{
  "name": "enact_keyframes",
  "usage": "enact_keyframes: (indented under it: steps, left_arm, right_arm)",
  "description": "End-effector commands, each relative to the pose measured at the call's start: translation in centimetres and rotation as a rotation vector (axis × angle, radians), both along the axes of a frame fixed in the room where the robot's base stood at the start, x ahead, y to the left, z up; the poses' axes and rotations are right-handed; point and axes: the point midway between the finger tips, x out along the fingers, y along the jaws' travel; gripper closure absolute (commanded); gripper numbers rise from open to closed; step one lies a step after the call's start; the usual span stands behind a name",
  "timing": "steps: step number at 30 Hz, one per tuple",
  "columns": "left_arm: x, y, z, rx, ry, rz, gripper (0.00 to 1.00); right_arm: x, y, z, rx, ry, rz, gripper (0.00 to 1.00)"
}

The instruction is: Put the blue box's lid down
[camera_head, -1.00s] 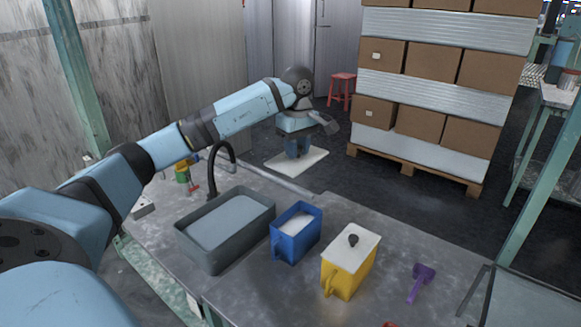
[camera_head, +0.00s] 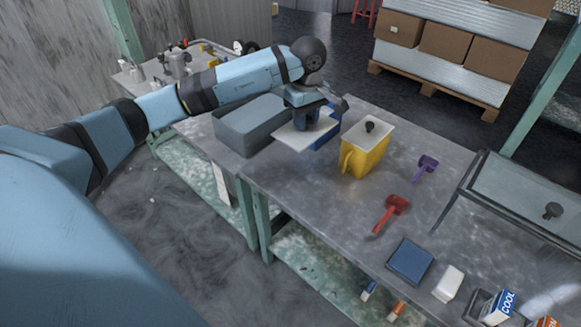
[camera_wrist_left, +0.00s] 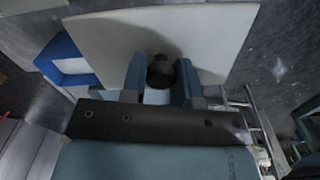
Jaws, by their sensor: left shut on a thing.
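My left gripper (camera_head: 307,122) is shut on the dark knob (camera_wrist_left: 160,71) of a flat white lid (camera_head: 290,138). In the head view the lid covers part of the blue box (camera_head: 328,138). In the left wrist view the lid (camera_wrist_left: 195,35) fills the top, and part of the blue box (camera_wrist_left: 72,62) shows past its left edge. The lid looks offset from the box; its height above it is unclear. My right gripper is not in view.
A grey basin (camera_head: 232,133) stands left of the blue box. A yellow box (camera_head: 365,160) with a knobbed white lid stands to its right. Red (camera_head: 391,210) and purple (camera_head: 427,166) tools and a dark blue block (camera_head: 410,262) lie farther right on the grey table.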

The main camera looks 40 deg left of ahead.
Motion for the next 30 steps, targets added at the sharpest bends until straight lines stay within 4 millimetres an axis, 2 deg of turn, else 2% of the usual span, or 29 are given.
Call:
enact_keyframes:
  steps: [4,7,18,21,30]
  left_arm:
    - [-0.1,-0.6,-0.9,-0.003,0.000,-0.008,0.95]
    - [-0.2,-0.7,-2.7,-0.003,0.003,-0.008,0.95]
    - [-0.2,-0.7,-12.5,-0.004,0.004,-0.007,0.95]
    - [-0.1,-0.7,-14.5,-0.003,0.002,-0.008,0.95]
    - [-0.1,-0.6,-17.0,-0.003,0.000,-0.008,0.95]
  right_arm:
    - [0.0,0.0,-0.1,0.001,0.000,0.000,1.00]
    - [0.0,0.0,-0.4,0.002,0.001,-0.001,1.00]
    - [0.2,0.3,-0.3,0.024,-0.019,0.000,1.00]
    - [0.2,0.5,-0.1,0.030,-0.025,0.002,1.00]
    - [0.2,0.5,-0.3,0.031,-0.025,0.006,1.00]
